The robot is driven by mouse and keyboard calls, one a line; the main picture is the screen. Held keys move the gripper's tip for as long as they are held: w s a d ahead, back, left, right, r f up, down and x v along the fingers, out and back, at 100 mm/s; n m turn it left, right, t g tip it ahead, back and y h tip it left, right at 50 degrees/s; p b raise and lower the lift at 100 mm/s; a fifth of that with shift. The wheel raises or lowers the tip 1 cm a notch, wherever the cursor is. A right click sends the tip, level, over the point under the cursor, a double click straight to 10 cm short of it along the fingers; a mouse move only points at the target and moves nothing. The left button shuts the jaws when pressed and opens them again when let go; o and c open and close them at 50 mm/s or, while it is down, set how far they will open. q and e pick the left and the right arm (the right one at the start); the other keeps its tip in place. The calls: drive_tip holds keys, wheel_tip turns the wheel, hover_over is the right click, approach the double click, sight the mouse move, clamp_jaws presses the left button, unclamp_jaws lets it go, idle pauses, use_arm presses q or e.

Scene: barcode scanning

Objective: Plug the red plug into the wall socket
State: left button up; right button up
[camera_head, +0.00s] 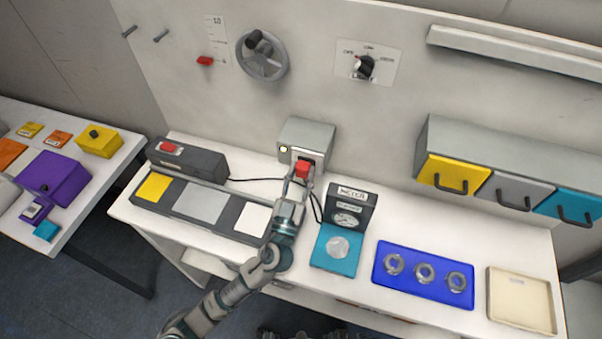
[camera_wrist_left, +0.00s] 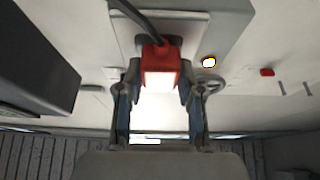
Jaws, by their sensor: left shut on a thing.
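The red plug (camera_head: 302,168) is at the front of the grey socket box (camera_head: 309,132) against the wall, level with its dark socket face (camera_head: 311,158). My left gripper (camera_head: 300,176) is shut on the plug. In the left wrist view the fingers (camera_wrist_left: 160,88) flank the red plug (camera_wrist_left: 160,66), and the socket box (camera_wrist_left: 195,35) is right behind it. The plug touches or nearly touches the socket; I cannot tell how deep it sits. My right gripper is not in view.
A black cable (camera_head: 255,180) runs from the dark box with a red button (camera_head: 190,160) towards the plug area. The teal meter (camera_head: 340,235) stands close right of my arm. The pad tray (camera_head: 240,228) lies left, the blue tray (camera_head: 422,294) right.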

use_arm(q)
drive_tip(key=shift+w+d, duration=0.1)
drive_tip(key=shift+w, duration=0.25)
drive_tip(key=o, duration=1.1)
drive_tip(key=shift+o, duration=0.2)
drive_tip(key=shift+s+f, duration=0.3)
drive_tip(key=shift+s, duration=0.2)
drive_tip(key=v, duration=0.5)
drive_tip(key=shift+s+r, duration=0.1)
drive_tip(key=s+a, duration=0.3)
drive_tip(key=s, duration=0.7)
drive_tip(key=shift+a, duration=0.4)
drive_tip(key=shift+s+r, duration=0.1)
